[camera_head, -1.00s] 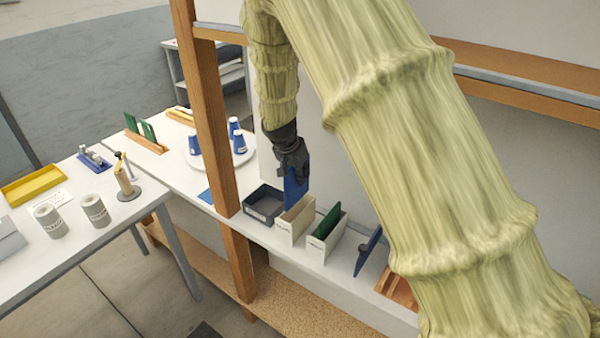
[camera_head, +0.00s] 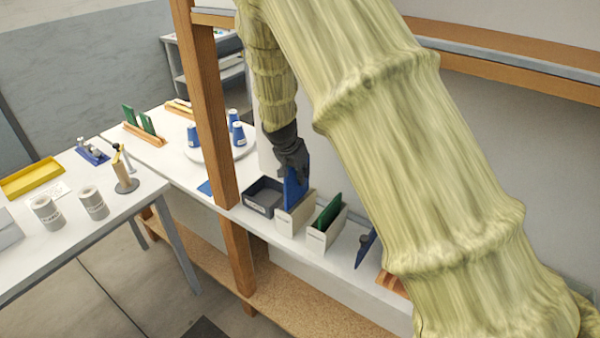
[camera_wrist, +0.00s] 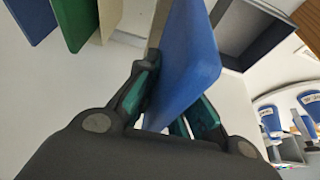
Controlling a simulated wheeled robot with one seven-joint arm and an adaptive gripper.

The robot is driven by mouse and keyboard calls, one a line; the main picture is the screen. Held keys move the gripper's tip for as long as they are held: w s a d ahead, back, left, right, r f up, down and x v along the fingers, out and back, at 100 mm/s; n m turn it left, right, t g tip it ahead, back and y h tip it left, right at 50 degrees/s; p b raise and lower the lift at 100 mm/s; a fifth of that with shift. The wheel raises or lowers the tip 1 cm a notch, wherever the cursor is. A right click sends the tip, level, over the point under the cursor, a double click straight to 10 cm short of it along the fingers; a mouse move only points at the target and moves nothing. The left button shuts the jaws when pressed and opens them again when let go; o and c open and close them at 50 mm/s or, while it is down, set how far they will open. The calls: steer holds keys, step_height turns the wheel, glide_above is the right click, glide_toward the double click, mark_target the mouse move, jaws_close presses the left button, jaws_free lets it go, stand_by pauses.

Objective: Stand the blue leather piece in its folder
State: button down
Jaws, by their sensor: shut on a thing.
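My gripper (camera_head: 292,168) is shut on the blue leather piece (camera_head: 296,190). In the wrist view the blue piece (camera_wrist: 187,62) stands between my fingers (camera_wrist: 165,105). A second white folder (camera_head: 326,234) to the right holds a green leather piece (camera_head: 328,209). Another blue piece (camera_head: 366,247) stands further right, partly hidden by my arm.
A dark grey open bin (camera_head: 263,198) sits just left of the folder. A wooden post (camera_head: 215,120) rises in front of the bench. Blue cups (camera_head: 238,134) stand on a round white tray behind. A green piece (camera_head: 147,125) stands in a wooden rack further left.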

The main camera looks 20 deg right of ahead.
steer(key=shift+f+b, duration=0.95)
steer(key=shift+f, duration=0.75)
steer(key=shift+f, duration=0.15)
steer(key=c, duration=1.4)
jaws_free()
steer(key=shift+c, duration=0.2)
steer(key=v, duration=0.7)
steer(key=shift+r, duration=0.2)
steer(key=shift+a, duration=0.1)
